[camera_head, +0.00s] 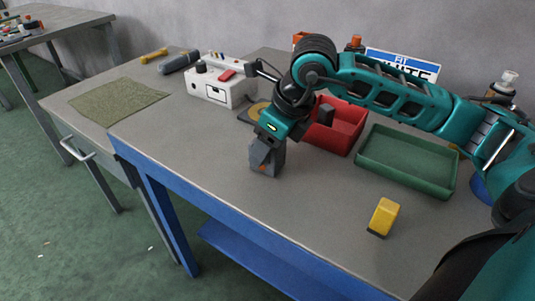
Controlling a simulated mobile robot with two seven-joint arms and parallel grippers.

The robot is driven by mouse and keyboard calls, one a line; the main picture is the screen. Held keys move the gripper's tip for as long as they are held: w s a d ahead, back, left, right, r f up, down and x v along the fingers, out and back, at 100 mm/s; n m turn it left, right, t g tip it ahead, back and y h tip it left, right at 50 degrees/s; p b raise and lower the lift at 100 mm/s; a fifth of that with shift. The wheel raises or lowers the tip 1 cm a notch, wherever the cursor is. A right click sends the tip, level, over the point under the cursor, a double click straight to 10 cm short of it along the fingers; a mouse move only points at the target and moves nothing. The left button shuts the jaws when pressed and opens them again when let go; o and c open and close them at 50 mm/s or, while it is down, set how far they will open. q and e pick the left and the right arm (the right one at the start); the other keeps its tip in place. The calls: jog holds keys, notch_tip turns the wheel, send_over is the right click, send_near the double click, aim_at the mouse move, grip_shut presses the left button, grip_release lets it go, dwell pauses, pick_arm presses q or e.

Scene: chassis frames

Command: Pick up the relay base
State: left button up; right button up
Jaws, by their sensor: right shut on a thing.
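My right gripper (262,156) comes down from the right arm over the middle of the workbench. It is shut on a grey block, which I take to be the relay base (274,162). The block is at or just above the bench top; I cannot tell whether it touches. The fingers and the teal wrist hide part of it. My left gripper is not in view.
A red bin (346,138) with a dark block inside stands just right of the gripper. A green tray (408,180) and a yellow block (383,217) are further right. A white box (221,89) stands behind left. The bench's front left (185,150) is clear.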

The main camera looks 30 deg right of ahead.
jog(key=shift+c, duration=0.8)
jog(key=shift+r, duration=0.1)
